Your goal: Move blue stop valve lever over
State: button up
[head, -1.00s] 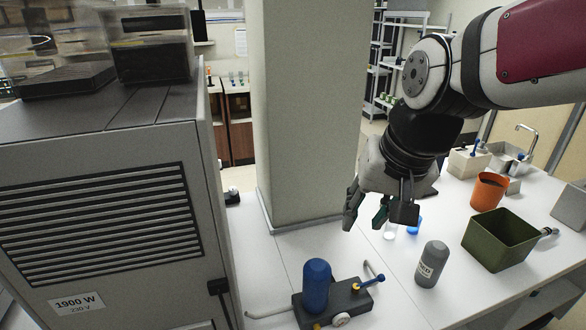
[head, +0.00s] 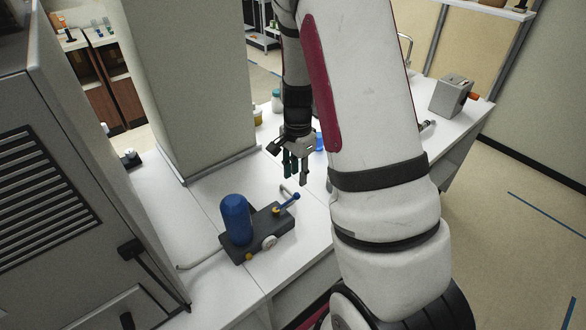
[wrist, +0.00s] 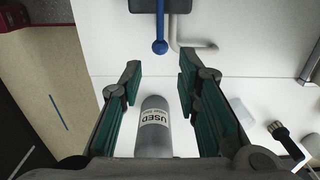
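The blue stop valve lever (head: 287,203) sticks out from the right end of a dark valve block (head: 262,238) on the white counter. In the wrist view the lever (wrist: 160,30) points down from the block at the top edge, ending in a round knob. My gripper (head: 297,180) is open and empty, pointing down, behind and above the lever, apart from it. In the wrist view its green-padded fingers (wrist: 158,80) are spread wide, with the lever's knob beyond their tips. A grey cylinder marked USED (wrist: 154,125) shows between the fingers, lower down.
A blue cylinder (head: 236,218) stands on the block, and a bent grey pipe (head: 199,254) runs left from it. A grey machine (head: 60,190) stands at left, a pillar (head: 185,90) behind. A grey box (head: 451,95) sits at the counter's far right.

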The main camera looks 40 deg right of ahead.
aim_at(297, 193)
jog(key=shift+f+b, duration=2.2)
jog(key=shift+f, duration=1.75)
jog(key=shift+r, duration=0.1)
jog(key=c, duration=0.6)
